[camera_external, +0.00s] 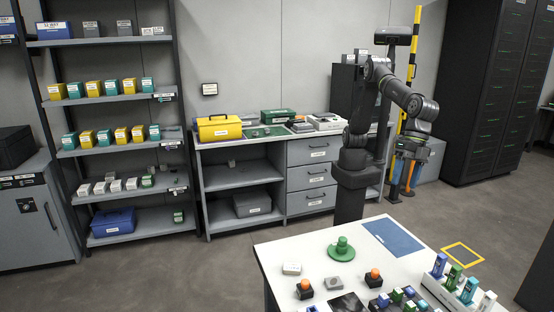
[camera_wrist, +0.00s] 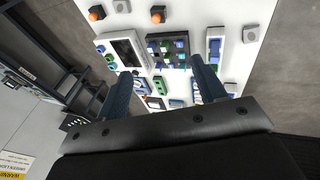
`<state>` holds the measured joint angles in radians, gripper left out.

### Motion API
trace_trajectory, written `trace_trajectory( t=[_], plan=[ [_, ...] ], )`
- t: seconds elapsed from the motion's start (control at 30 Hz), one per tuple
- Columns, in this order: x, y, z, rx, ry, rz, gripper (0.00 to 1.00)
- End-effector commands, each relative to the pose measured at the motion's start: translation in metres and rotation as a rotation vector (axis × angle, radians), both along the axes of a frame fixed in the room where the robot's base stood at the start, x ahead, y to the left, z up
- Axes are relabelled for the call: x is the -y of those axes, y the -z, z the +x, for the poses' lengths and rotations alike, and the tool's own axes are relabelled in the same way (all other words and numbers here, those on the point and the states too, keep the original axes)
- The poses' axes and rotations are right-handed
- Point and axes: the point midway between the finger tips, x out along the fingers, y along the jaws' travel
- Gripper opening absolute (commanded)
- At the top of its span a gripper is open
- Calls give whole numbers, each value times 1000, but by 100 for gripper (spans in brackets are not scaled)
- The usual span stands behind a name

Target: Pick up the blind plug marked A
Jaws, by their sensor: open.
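My gripper (camera_external: 401,180) hangs beyond the far right end of the white table (camera_external: 292,254), well above it. In the wrist view its two blue fingers stand wide apart, with nothing held between the fingertips (camera_wrist: 161,67). No letter A is readable in either view, so I cannot tell which piece is the blind plug marked A. A dark tray with small blue and green pieces (camera_external: 397,295) lies at the table's front. In the wrist view those pieces (camera_wrist: 167,50) appear ahead of and between the fingers.
A green round piece (camera_external: 341,249), two orange-topped black blocks (camera_external: 374,278) and a blue mat (camera_external: 393,237) are on the table. A rack with upright blue, green and white pieces (camera_external: 455,285) stands at the right. Shelves (camera_external: 126,154) and a workbench (camera_external: 262,139) stand behind.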

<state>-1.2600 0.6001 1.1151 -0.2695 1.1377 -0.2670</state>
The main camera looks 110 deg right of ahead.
Motion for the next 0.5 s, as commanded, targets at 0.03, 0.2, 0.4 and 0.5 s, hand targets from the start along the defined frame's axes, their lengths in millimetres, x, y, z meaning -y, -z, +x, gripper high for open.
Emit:
trace_trajectory(
  t=[0.03, 0.2, 0.4, 0.5],
  plan=[
    [1, 14, 9, -28, 8, 4, 64],
    [2, 75, 48, -183, 40, 79, 64],
    [7, 123, 88, -297, 102, 186, 64],
    [7, 134, 95, -315, 116, 209, 64]
  ],
)
